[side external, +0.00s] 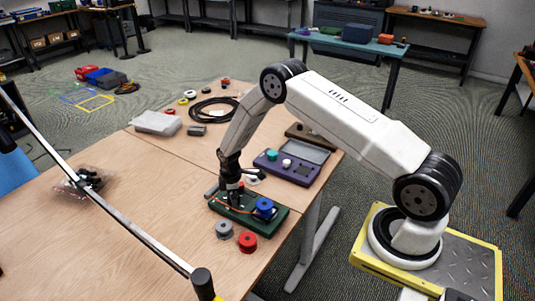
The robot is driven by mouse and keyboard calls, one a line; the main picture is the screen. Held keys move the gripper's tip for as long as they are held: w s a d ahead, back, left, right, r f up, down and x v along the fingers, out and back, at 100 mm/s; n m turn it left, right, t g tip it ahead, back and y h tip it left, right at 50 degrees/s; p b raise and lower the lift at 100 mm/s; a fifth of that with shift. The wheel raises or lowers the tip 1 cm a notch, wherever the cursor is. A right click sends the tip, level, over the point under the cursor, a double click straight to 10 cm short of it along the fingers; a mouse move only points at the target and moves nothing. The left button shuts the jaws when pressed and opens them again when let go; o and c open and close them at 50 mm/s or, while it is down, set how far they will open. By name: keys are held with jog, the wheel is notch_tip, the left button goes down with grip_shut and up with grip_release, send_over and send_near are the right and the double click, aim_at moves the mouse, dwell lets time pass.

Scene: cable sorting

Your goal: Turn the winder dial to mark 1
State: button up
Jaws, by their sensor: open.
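My gripper (235,199) points down over the left part of a green board (265,227) on the near table. The jaws are open, and small and dark in this view; I cannot tell whether they touch anything. A blue spool (264,206) stands on the board to the right of my gripper, with a thin orange cable beside it. A purple case (298,176) behind the board carries a teal knob (272,155) and a white knob (287,163). I cannot tell which part is the winder dial, and no number marks are readable.
A grey spool (224,229) and a red spool (247,242) stand in front of the board. A black cable coil (214,109) and a clear bag (157,123) lie farther back. A long bar (130,221) crosses the left foreground. The table's middle left is mostly clear.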

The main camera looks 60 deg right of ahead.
jog(key=c, duration=1.3)
jog(key=shift+m, duration=0.4)
jog(key=m, duration=0.7)
jog(key=shift+m, duration=0.4)
jog(key=m, duration=0.4)
jog(key=shift+m, duration=0.3)
jog(key=m, duration=0.4)
jog(key=shift+m, duration=0.3)
